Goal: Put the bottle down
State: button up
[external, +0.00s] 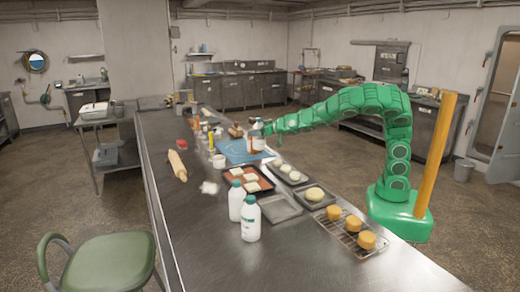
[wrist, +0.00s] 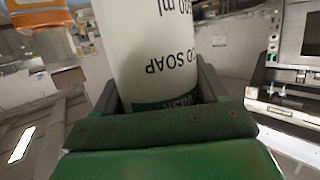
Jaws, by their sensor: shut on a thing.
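A pale bottle (wrist: 155,45) with dark "SOAP" lettering and a dark green band fills the middle of the wrist view. The lettering reads upside down there. My gripper (wrist: 160,95) is shut on it, with one dark finger at each side. In the external view my gripper (external: 266,127) is at the end of the green arm, over the far half of the long metal counter.
Small containers crowd the far end. The near left counter is clear.

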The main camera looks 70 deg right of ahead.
jog(key=s+a+r+n+g+y, duration=0.1)
jog(key=s+a+n+g+y, duration=0.2)
jog(key=s+a+n+y, duration=0.65)
jog(key=s+a+r+n+g+y, duration=0.1)
jog(key=s+a+n+g+y, duration=0.2)
jog(key=a, duration=1.1)
jog(key=s+a+n+g+y, duration=0.15)
jog(key=s+n+g, duration=0.3)
jog(key=s, duration=0.55)
jog(key=s+a+n+g, duration=0.3)
jog(key=s+g, duration=0.2)
jog(key=s, duration=0.5)
jog(key=s+a+n+g+y, duration=0.1)
jog(key=s+a+n+g, duration=0.3)
jog(key=s, duration=0.6)
jog(key=w+a+f, duration=0.8)
jog(key=w+f, duration=0.1)
jog(key=f, duration=0.1)
jog(key=shift+a+f, duration=0.15)
jog(key=shift+a, duration=0.05)
jog(key=shift+w+g, duration=0.15)
jog(key=shift+g, duration=0.1)
jog(key=shift+a+f, duration=0.15)
jog(key=shift+f, duration=1.55)
